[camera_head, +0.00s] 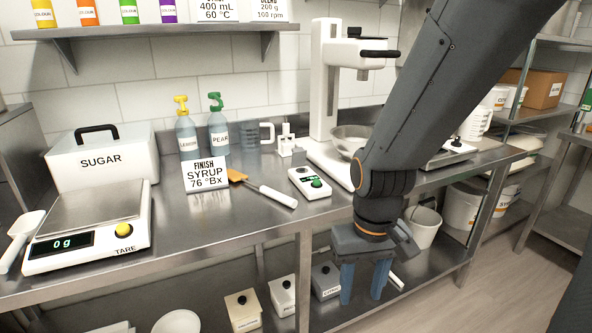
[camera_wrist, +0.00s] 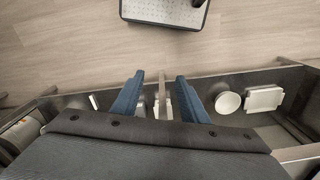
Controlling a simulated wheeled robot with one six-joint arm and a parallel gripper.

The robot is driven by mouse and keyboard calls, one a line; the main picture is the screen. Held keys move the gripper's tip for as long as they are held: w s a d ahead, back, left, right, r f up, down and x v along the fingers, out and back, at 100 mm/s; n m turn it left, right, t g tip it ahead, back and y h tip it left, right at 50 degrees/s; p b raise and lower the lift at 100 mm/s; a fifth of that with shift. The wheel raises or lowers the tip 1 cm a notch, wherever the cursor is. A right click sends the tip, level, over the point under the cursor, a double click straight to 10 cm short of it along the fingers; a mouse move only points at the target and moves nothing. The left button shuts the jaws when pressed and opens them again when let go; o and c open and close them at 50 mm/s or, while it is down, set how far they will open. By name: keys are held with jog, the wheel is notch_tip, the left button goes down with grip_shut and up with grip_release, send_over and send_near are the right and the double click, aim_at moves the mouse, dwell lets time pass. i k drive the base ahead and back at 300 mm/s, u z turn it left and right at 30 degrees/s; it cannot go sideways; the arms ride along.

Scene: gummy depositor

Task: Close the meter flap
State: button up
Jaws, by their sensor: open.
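A small white meter (camera_head: 310,182) with a dark display and a green round part lies on the steel counter, in the middle of the head view. I cannot make out its flap clearly or tell whether it stands open. My gripper (camera_head: 363,280) hangs fingers down in front of the counter's edge, lower than the worktop and to the right of the meter. Its two blue fingers are apart with nothing held. In the wrist view my gripper (camera_wrist: 158,96) is also open, and the meter does not show there.
A white-handled spatula (camera_head: 275,195) lies just left of the meter. A syrup sign (camera_head: 207,176), sugar box (camera_head: 103,160) and scale (camera_head: 88,235) stand farther left. A tall white machine (camera_head: 326,85) stands behind. The lower shelf holds bins and a white bucket (camera_head: 423,228).

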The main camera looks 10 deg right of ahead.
aim_at(298, 154)
jog(key=k, duration=1.3)
jog(key=u, duration=0.6)
jog(key=i, duration=0.45)
jog(key=u, duration=0.75)
jog(key=i, duration=1.2)
jog(key=z, duration=1.15)
jog(key=i, duration=0.35)
jog(key=z, duration=0.35)
